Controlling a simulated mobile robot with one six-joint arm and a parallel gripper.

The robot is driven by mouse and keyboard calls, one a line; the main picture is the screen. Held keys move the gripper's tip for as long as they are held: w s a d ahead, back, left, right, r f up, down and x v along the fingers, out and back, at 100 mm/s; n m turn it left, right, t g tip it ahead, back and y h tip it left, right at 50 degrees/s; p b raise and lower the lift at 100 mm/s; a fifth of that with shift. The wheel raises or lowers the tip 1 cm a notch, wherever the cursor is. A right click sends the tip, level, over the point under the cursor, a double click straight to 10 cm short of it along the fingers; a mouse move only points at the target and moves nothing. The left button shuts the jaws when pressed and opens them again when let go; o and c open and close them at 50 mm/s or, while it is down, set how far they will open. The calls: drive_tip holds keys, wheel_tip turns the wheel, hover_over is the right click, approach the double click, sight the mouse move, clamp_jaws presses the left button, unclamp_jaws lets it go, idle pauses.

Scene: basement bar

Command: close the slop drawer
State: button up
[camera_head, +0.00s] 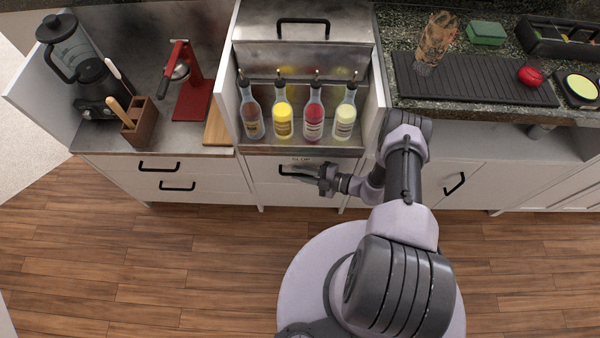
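The slop drawer (266,170) is in the middle cabinet, below the bottle well, with a small "SLOP" label above its black handle (287,170). From this steep angle I cannot tell how far the drawer stands out. My gripper (314,178) is in front of the drawer, at the right end of the handle, reaching in from the right. It hides part of the drawer front. The fingers are small and dark, so I cannot tell whether they are open, shut, or touching the handle.
Several pourer bottles (283,120) stand in the well above the drawer. Left are another drawer cabinet (215,175), a red juicer (187,95) and a blender (85,75). Right is a counter with a black bar mat (470,85). The wooden floor (170,260) in front is clear.

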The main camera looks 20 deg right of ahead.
drive_tip(key=shift+d, duration=0.1)
drive_tip(key=p+v, duration=0.3)
drive_tip(key=v, duration=1.4)
drive_tip(key=shift+s+d, duration=0.1)
drive_tip(key=shift+s, duration=0.05)
